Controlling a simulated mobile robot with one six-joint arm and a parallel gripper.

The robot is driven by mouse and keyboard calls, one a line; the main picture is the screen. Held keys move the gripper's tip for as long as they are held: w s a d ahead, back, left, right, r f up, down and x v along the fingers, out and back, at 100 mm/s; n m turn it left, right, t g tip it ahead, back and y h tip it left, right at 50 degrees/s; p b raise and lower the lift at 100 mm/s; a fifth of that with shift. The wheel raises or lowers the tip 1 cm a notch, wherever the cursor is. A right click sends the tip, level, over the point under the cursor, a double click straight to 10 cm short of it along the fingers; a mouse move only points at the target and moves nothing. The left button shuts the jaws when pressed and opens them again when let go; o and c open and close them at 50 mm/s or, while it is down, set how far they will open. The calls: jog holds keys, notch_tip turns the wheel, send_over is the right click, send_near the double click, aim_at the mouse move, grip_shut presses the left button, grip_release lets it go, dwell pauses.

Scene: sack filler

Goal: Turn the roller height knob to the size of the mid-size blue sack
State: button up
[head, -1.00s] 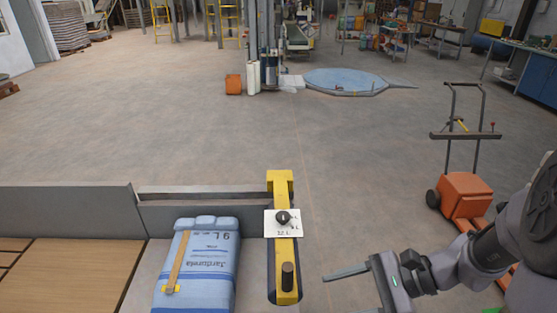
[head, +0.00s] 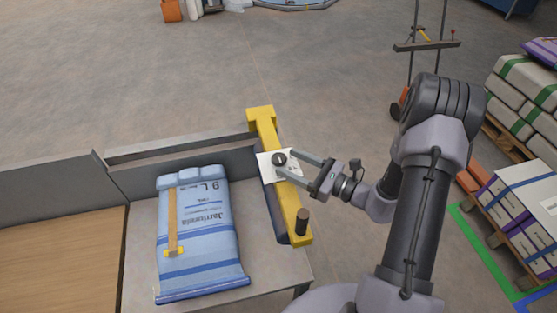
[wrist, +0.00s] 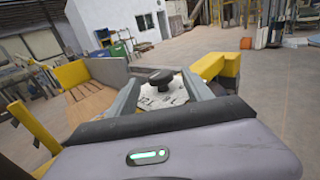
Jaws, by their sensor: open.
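The roller height knob (head: 279,159) is a small black knob on a white dial plate (head: 267,170), mounted on a yellow bar. In the wrist view the knob (wrist: 160,76) shows between my two fingers, above the dial plate (wrist: 172,95). My gripper (head: 287,162) is open, with its fingertips on either side of the knob; I cannot tell if they touch it. The dial marks and the knob's pointing direction are too small to read now. A blue sack (head: 208,235) printed "9 L" lies flat on the table left of the bar.
The yellow bar (head: 266,126) carries a dark upright handle (head: 302,220) at its near end. A grey wall stands behind the sack. Pallets of stacked sacks (head: 525,95) and a hand truck (head: 425,46) stand right.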

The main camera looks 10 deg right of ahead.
aim_at(279, 158)
jog(key=shift+x, duration=2.2)
jog(key=shift+c, duration=0.2)
grip_shut()
